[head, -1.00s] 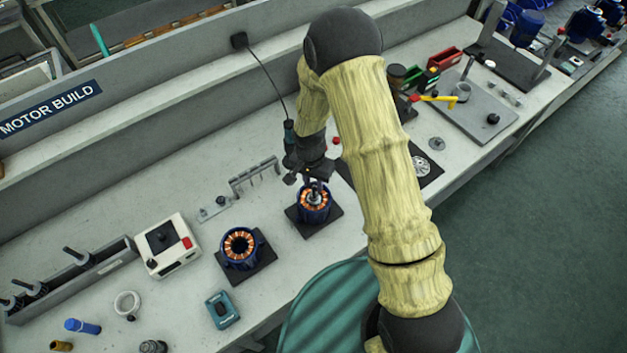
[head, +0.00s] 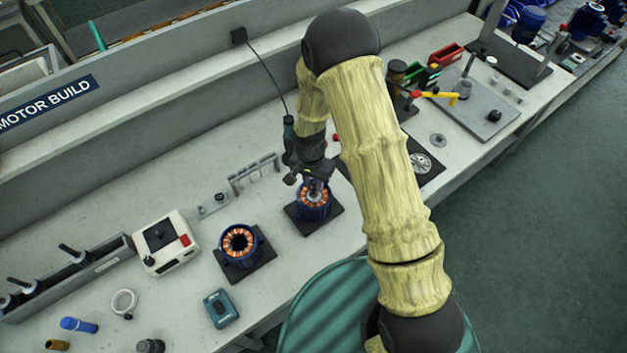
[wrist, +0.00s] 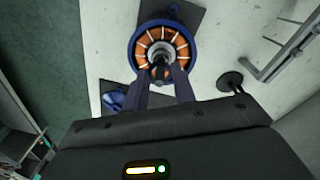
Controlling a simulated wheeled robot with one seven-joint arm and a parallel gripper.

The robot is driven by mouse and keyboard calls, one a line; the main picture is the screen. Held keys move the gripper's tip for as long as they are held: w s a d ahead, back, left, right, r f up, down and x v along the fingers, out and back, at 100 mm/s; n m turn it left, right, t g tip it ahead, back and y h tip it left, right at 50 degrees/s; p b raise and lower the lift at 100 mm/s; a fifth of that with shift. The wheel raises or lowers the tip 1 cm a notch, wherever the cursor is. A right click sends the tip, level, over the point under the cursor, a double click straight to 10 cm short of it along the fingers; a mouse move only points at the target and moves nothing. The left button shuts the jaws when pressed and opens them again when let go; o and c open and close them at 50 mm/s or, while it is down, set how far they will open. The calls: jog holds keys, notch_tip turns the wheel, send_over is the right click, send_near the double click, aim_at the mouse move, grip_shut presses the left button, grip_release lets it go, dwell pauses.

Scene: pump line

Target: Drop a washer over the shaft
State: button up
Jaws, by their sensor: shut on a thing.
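A blue motor housing with a ring of copper windings (head: 313,210) stands on a dark square pad; it also shows in the wrist view (wrist: 139,52). A shaft end shows as a dark round spot at its centre (wrist: 160,50). My gripper (head: 314,188) points down over this housing. In the wrist view its two fingers (wrist: 162,78) reach to the middle of the windings and are shut on a small grey thing, apparently the washer (wrist: 161,71). The fingers hide most of it, and I cannot tell whether it is around the shaft or above it.
A second wound housing (head: 239,243) stands on its own pad to the left. A small rack with pegs (head: 254,174) is behind. A white box with a red button (head: 166,245) and a teal device (head: 221,308) lie further left. A hanging cabled tool (head: 289,128) is close behind my wrist.

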aim_at(314, 182)
jog(key=o, duration=1.1)
jog(key=shift+r+p, duration=1.65)
jog(key=shift+r, duration=0.8)
